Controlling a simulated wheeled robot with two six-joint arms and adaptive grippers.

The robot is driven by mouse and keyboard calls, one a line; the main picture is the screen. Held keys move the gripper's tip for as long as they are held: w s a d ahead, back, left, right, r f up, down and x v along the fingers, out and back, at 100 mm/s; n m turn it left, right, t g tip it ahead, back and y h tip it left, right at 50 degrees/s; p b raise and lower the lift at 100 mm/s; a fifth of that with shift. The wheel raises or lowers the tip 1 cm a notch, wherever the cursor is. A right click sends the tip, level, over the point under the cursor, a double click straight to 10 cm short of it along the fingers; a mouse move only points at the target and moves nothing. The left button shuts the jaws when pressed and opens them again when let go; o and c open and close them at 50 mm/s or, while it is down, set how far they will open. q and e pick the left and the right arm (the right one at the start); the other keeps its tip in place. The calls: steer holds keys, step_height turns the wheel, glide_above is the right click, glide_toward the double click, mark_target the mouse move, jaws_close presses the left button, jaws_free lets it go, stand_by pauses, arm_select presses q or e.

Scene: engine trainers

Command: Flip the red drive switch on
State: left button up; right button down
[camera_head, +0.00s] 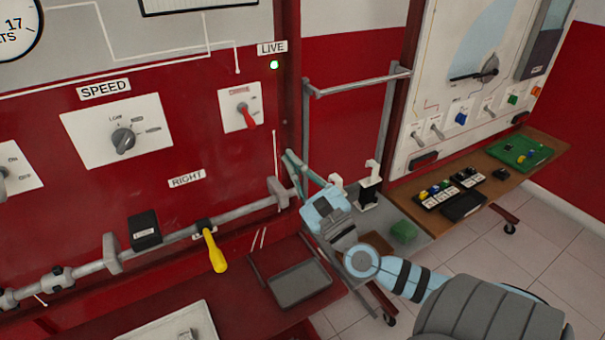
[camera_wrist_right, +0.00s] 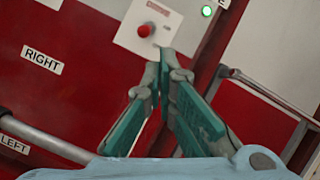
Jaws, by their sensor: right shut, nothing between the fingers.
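The red drive switch (camera_head: 247,116) sits on a white plate on the red panel, below the LIVE label. In the head view its red lever hangs down and slightly right. In the right wrist view the red lever (camera_wrist_right: 145,30) points toward the camera, beyond the fingertips. My right gripper (camera_head: 289,158) is shut and empty, its green fingers together. It is below and to the right of the switch, apart from it in the head view. The fingers also show in the wrist view (camera_wrist_right: 165,57), just below the switch plate. My left gripper is not in view.
A green LIVE lamp (camera_head: 274,65) is lit above the switch. The SPEED knob (camera_head: 123,140) is to its left. A grey rail (camera_head: 240,211) with a yellow handle (camera_head: 215,252) runs below. A red post (camera_head: 286,85) stands right of the switch.

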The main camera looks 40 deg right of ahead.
steer(key=s, duration=0.2)
steer(key=shift+s+a+f, duration=0.2)
steer(key=shift+s+f, duration=0.05)
steer(key=shift+s, duration=0.05)
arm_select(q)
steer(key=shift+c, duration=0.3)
